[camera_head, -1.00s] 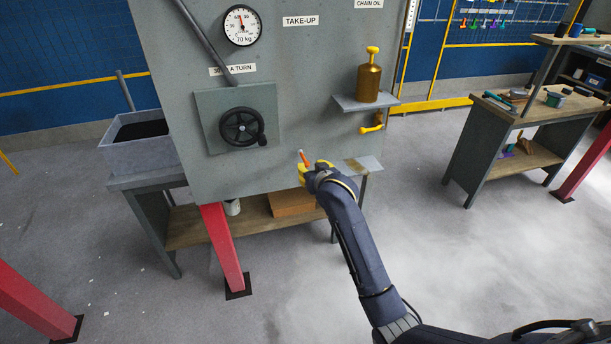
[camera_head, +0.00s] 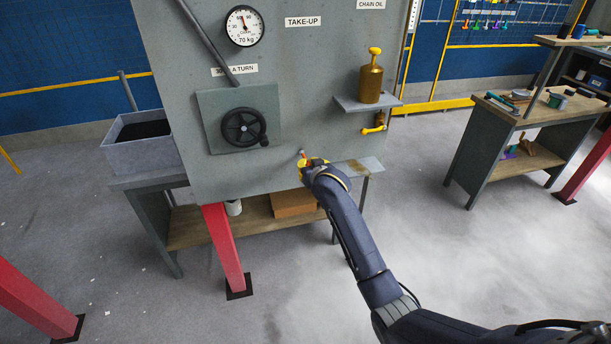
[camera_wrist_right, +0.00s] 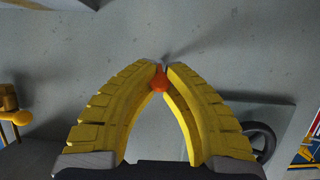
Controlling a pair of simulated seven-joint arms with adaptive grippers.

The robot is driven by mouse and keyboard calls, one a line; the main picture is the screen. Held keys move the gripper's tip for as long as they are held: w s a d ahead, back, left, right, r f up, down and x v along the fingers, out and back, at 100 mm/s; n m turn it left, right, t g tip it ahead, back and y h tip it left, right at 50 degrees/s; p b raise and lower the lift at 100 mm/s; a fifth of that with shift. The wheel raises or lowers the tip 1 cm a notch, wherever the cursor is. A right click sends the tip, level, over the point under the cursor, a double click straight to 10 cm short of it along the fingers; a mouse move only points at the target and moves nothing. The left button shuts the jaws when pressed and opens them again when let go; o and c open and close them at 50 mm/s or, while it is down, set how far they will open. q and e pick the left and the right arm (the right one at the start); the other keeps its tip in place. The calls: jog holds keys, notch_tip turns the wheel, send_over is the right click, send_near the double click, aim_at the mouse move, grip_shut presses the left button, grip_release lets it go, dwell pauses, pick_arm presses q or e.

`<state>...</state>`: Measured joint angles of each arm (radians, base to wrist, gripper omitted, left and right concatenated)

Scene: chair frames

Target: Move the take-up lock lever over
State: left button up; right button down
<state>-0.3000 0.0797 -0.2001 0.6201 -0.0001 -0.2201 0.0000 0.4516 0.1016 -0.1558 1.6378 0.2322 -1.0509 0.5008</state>
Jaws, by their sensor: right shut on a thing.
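The take-up lock lever shows as a small orange-red knob (camera_wrist_right: 159,83) in the right wrist view, between the yellow fingertips. In the head view only a small part of the lever (camera_head: 302,154) shows at the lower right of the grey panel. My right gripper (camera_head: 309,163) is at the panel there, and its yellow fingers close on the lever; they also show in the wrist view (camera_wrist_right: 163,68). The fingers and wrist hide most of the lever in the head view. My left gripper is not in view.
The grey panel (camera_head: 310,70) carries a black handwheel (camera_head: 243,127), a dial gauge (camera_head: 245,26) and a shelf (camera_head: 367,104) with a brass oil can (camera_head: 371,80). A yellow-handled tap (camera_head: 376,127) sits below the shelf. A workbench (camera_head: 480,112) stands at the right.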

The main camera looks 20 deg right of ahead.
jog(key=shift+f, duration=1.5)
jog(key=shift+w+f, duration=0.2)
jog(key=shift+f, duration=0.35)
jog(key=shift+w+f, duration=0.2)
jog(key=shift+f, duration=0.35)
